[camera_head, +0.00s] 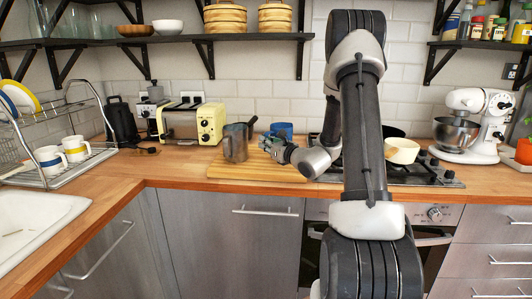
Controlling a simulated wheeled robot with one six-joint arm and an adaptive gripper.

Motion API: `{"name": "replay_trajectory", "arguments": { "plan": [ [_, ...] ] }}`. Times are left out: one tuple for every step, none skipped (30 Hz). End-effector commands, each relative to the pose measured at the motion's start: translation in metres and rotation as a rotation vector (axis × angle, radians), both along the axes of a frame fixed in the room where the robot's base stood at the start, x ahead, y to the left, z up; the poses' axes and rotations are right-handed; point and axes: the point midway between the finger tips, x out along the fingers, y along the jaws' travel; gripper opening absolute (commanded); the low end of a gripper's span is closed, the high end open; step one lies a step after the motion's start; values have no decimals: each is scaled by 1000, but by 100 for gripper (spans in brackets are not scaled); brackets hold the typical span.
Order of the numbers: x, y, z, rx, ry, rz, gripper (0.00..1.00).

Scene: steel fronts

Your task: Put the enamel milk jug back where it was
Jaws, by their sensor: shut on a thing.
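The blue enamel milk jug (283,128) shows just behind my gripper, over the back right of the wooden board. Its upper part and rim are visible and it looks upright. My gripper (268,143) reaches in from the right, low over the board, and is shut on the jug. The fingers hide the jug's lower part, so I cannot tell whether its base touches the board.
A grey metal pitcher (236,143) stands on the wooden board (222,171), close left of my gripper. A yellow toaster (193,123) is further left. The hob (425,172) with a cream pan (401,151) lies right. The counter (175,172) before the toaster is clear.

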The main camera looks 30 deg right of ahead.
Motion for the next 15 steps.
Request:
{"name": "replay_trajectory", "arguments": {
  "plan": [
    [0, 0, -10, 3, 4, -1, 0],
    [0, 0, -15, 2, 3, -1, 0],
    [0, 0, -21, 3, 2, -1, 0],
    [0, 0, -25, 3, 2, -1, 0],
    [0, 0, -28, 3, 2, -1, 0],
    [0, 0, -31, 2, 2, -1, 0],
    [0, 0, -33, 1, 1, -1, 0],
    [0, 0, -33, 0, 0, -1, 0],
    [0, 0, -33, 0, -1, -1, 0],
    [0, 0, -33, 0, -1, 0, 0],
    [0, 0, -33, -1, -1, 0, 0],
    [0, 0, -33, 0, -1, 0, 0],
    [0, 0, -33, 0, -1, 0, 0],
    [0, 0, -33, 0, -1, 0, 0],
    [0, 0, -33, 0, 0, 0, 0]
  ]
}}
